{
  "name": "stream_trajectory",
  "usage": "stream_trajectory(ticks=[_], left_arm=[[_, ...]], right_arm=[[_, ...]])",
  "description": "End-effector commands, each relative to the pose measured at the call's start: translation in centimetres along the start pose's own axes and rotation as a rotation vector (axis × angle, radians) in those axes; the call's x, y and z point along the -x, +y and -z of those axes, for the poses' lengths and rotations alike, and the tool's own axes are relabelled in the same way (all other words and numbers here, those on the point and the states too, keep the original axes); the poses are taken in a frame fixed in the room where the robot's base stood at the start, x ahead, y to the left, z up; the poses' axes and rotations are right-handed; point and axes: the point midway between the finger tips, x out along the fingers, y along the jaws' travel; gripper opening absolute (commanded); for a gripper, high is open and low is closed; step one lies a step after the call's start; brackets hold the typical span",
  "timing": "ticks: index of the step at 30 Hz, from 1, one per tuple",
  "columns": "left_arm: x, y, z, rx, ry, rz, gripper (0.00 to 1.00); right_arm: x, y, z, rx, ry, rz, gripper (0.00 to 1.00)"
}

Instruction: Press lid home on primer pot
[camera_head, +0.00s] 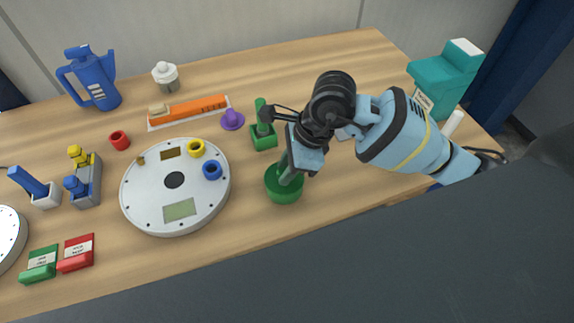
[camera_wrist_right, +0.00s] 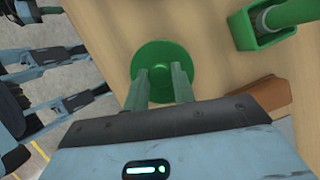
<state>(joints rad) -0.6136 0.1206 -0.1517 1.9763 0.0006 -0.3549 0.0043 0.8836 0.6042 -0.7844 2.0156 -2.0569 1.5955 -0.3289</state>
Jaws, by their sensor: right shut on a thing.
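A round green pot (camera_head: 284,196) stands near the front of the bench, right of the large grey disc. In the right wrist view its top shows as a green disc, the lid (camera_wrist_right: 163,52), with a small raised middle. My right gripper (camera_head: 287,172) points down at it from above. Its two fingers also show in the right wrist view (camera_wrist_right: 161,72), shut on the middle of the lid. The fingers hide part of the lid, and I cannot tell whether it sits fully down on the pot. My left gripper is not in view.
A grey disc (camera_head: 150,205) with yellow and blue rings lies left of the pot. A green square holder (camera_head: 264,142) stands just behind it, with a purple cone (camera_head: 232,121) nearby. Bare wood lies in front of the pot.

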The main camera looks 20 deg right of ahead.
Motion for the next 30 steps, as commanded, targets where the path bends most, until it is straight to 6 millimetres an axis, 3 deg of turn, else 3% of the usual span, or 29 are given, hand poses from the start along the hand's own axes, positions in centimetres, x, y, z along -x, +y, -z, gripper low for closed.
stream_trajectory(ticks=[5, 6, 11, 17, 22, 30], left_arm=[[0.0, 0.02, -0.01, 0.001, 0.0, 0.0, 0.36], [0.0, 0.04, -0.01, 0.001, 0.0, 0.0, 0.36], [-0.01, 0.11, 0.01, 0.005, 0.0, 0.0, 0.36], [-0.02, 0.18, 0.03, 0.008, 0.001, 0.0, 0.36], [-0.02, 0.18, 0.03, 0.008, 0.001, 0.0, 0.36], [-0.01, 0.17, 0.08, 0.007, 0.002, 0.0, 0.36]], right_arm=[[-0.01, 0.0, 0.02, 0.0, 0.0, 0.0, 0.04], [-0.01, 0.0, 0.02, 0.0, 0.001, 0.0, 0.3], [-0.02, 0.01, 0.02, 0.0, 0.001, 0.0, 0.51], [-0.03, 0.01, 0.03, 0.0, 0.001, -0.001, 0.52], [-0.03, 0.01, 0.03, 0.0, 0.001, -0.001, 0.73], [0.03, 0.01, 0.0, 0.0, 0.001, 0.0, 0.73]])
